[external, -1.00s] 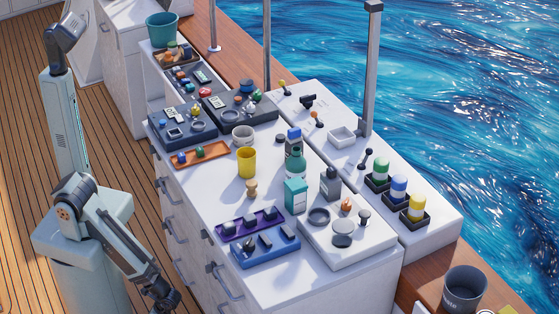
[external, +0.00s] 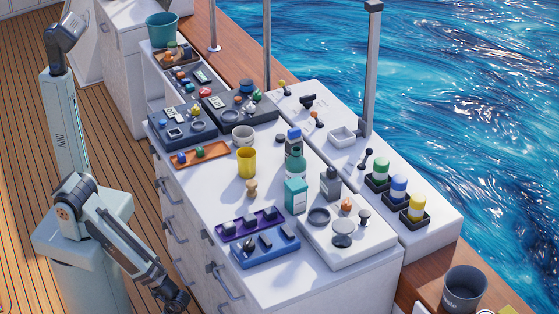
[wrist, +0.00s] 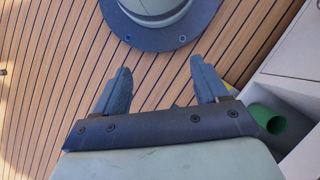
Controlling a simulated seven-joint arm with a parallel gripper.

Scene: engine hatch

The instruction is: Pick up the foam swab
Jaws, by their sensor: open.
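I cannot pick out the foam swab for certain in any view. The small items in the purple tray (external: 232,237) and the blue tray (external: 262,261) on the white counter are too small to identify. A small tan knobbed piece (external: 252,188) stands on the counter by a yellow cup (external: 247,162). My gripper (external: 177,299) is low, left of the counter's drawer front, at the bottom of the external view. In the wrist view my gripper (wrist: 160,85) is open, with nothing between its fingers and wooden deck beyond them.
Drawer handles (external: 229,281) stick out from the counter front near my arm. Bottles, including a teal box (external: 296,196), stand mid-counter. A dark bucket (external: 464,290) is at lower right. In the wrist view a green cylinder (wrist: 268,118) shows beside a pale cabinet. Deck around me is clear.

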